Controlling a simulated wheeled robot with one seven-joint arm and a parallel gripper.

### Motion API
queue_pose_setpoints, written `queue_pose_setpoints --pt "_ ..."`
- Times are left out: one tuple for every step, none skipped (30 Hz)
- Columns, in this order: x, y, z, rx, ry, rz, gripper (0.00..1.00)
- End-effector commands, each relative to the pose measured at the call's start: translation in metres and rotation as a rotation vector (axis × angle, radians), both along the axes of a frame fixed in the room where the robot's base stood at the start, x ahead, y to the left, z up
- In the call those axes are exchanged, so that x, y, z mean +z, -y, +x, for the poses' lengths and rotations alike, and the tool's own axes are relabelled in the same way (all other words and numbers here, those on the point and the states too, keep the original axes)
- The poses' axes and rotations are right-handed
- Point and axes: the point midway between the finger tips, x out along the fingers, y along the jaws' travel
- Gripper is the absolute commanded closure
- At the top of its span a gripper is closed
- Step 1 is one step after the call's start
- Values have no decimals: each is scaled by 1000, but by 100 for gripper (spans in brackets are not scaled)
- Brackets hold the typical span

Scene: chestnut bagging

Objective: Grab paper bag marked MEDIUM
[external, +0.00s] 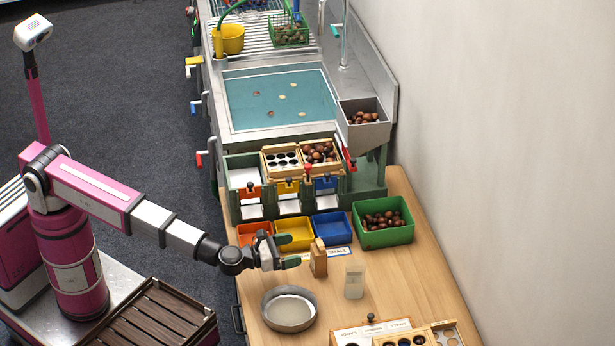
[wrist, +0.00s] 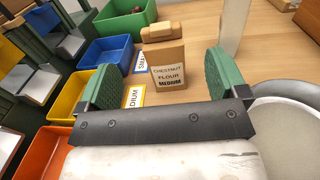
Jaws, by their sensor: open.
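A brown paper bag (wrist: 168,70) labelled CHESTNUT FLOUR MEDIUM stands upright on the wooden table. In the external view the bag (external: 319,262) is just right of my gripper (external: 290,252). My gripper (wrist: 163,78) is open, with its two green-padded fingers apart. In the wrist view the bag appears between the fingertips, with gaps on both sides. It looks slightly beyond the fingers, and nothing is held. A yellow-edged card ending in DIUM (wrist: 134,97) lies left of the bag, partly hidden by the left finger.
Orange, yellow (external: 295,234) and blue (external: 333,226) bins line the table behind. A green bin (external: 383,222) holds chestnuts. A metal bowl (external: 289,309) sits in front of my gripper, and a pale upright container (external: 354,281) stands right of the bag. A SMALL card (wrist: 141,62) lies behind.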

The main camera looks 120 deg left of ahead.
Motion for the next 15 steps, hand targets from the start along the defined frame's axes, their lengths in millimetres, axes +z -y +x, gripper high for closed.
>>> queue_pose_setpoints --pt "0 -7 8 2 1 -1 8" --pt "0 -11 11 2 1 -1 8" --pt "0 -15 15 2 2 -1 8" --pt "0 -19 18 1 1 -2 8" --pt "-1 -22 21 1 1 -2 8" --pt "-1 -25 23 1 2 -3 8" --pt "0 -27 24 1 2 -3 8" --pt "0 -28 25 1 2 -3 8" --pt "0 -30 26 1 2 -3 8" --pt "0 -31 27 1 2 -3 8" --pt "0 -32 28 1 2 -3 8" --pt "0 -34 30 1 2 -3 8" --pt "-1 -36 32 1 2 -3 8" --pt "-1 -38 34 1 2 -3 8" --pt "-1 -42 38 1 2 -3 8"
